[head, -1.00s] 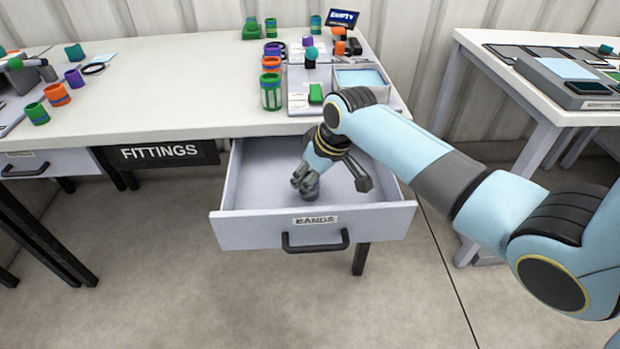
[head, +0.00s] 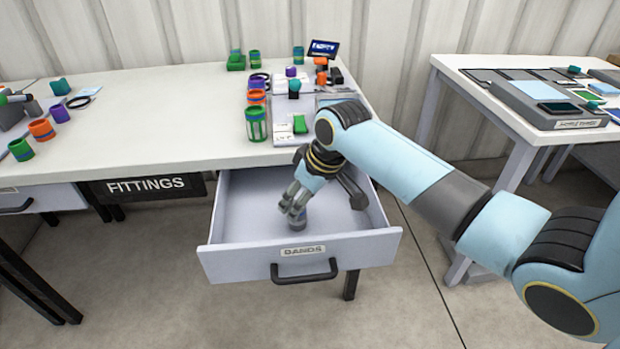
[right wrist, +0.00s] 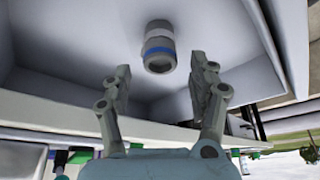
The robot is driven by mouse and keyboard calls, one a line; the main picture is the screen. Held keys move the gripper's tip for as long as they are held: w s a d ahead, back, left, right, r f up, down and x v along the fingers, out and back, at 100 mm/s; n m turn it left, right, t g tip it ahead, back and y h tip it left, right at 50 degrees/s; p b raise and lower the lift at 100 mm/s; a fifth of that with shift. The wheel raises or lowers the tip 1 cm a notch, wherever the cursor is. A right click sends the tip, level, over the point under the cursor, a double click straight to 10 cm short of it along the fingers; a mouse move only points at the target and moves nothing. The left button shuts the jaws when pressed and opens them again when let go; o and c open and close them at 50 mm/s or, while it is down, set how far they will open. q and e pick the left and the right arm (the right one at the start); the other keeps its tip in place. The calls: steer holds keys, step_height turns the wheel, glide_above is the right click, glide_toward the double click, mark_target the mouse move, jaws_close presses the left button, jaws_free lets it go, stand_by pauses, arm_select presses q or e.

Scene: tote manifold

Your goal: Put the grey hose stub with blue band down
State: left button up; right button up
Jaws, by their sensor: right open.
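The grey hose stub with blue band (right wrist: 158,48) stands on the floor of the open BANDS drawer (head: 300,262) in the right wrist view. In the head view only a small grey part of the stub (head: 299,225) shows below my fingers. My right gripper (head: 290,212) reaches down into the drawer from above. In the right wrist view my right gripper (right wrist: 160,66) is open, with one finger on each side of the stub and gaps between. My left gripper is not in view.
Above the drawer, the white bench (head: 170,110) holds several coloured fittings, a green-banded cylinder (head: 256,124) and a tray (head: 285,136). A FITTINGS sign (head: 147,186) hangs left of the drawer. Another table (head: 500,95) stands at the right.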

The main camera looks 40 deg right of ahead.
steer(key=p+v, duration=0.1)
steer(key=v, duration=0.7)
steer(key=shift+r, duration=0.1)
